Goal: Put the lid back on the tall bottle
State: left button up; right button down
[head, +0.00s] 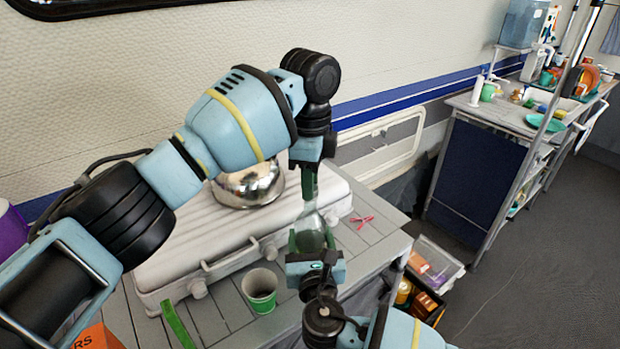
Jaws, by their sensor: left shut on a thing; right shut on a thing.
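The tall bottle (311,238) is clear, greenish glass with a narrow neck, and it looks roughly upright. My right gripper (315,256) comes from below and is shut on the bottle's lower body. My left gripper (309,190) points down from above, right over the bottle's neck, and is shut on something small. That is probably the lid, but the fingers hide it. I cannot tell whether the held thing touches the bottle's mouth.
A large white case (215,262) lies on the slatted table (225,318), with a shiny metal bowl (250,186) on top. A green-and-white cup (261,290), a green strip (178,325) and pink clip (362,221) are nearby. Crates (432,265) stand right of the table.

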pick_arm(q)
jog(key=m, duration=0.6)
jog(key=shift+m, duration=0.3)
jog(key=m, duration=0.4)
jog(key=shift+m, duration=0.3)
jog(key=m, duration=1.2)
jog(key=o, duration=0.9)
jog(key=shift+r, duration=0.1)
